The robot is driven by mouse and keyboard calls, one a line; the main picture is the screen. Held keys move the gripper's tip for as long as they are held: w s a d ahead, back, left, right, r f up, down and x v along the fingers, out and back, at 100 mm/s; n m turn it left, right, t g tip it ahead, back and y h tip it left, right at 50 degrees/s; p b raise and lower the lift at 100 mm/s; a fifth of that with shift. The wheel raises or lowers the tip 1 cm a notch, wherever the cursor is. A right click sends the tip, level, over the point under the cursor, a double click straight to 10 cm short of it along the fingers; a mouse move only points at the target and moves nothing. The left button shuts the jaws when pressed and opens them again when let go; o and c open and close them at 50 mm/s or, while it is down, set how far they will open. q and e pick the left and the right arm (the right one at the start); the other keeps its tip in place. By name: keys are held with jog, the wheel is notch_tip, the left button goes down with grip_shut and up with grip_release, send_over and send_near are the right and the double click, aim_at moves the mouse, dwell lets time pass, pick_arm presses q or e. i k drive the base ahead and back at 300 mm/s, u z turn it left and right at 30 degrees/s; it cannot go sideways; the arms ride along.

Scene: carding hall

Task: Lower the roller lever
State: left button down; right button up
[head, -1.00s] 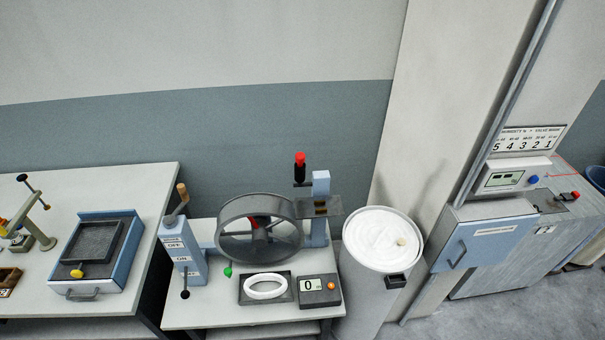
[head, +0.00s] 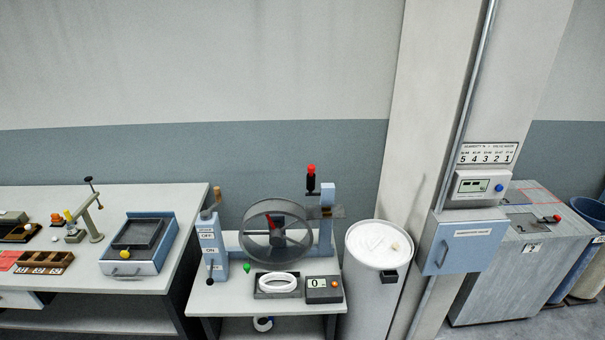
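A machine with a grey open drum (head: 249,222) stands on a small white table (head: 226,301). A black handle with a red knob (head: 311,171) stands upright at the drum's upper right, by a blue post (head: 327,200). It looks like the roller lever, though no label on it is readable. A blue box (head: 211,240) labelled OFF and ON stands left of the drum, with a wooden-ended crank (head: 217,194) on top and a black-knobbed lever (head: 210,280) pointing down on its front. Neither of my grippers is in view.
A white ring (head: 276,274) in a dark tray and a display reading 0 (head: 317,283) sit at the table's front. A round white-topped bin (head: 378,246) stands close on the right. A longer bench (head: 150,193) with a blue-framed box stands left. A pillar carries a blue cabinet (head: 466,240).

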aim_at(311, 176)
jog(key=u, duration=0.75)
jog(key=i, duration=1.2)
jog(key=z, duration=0.35)
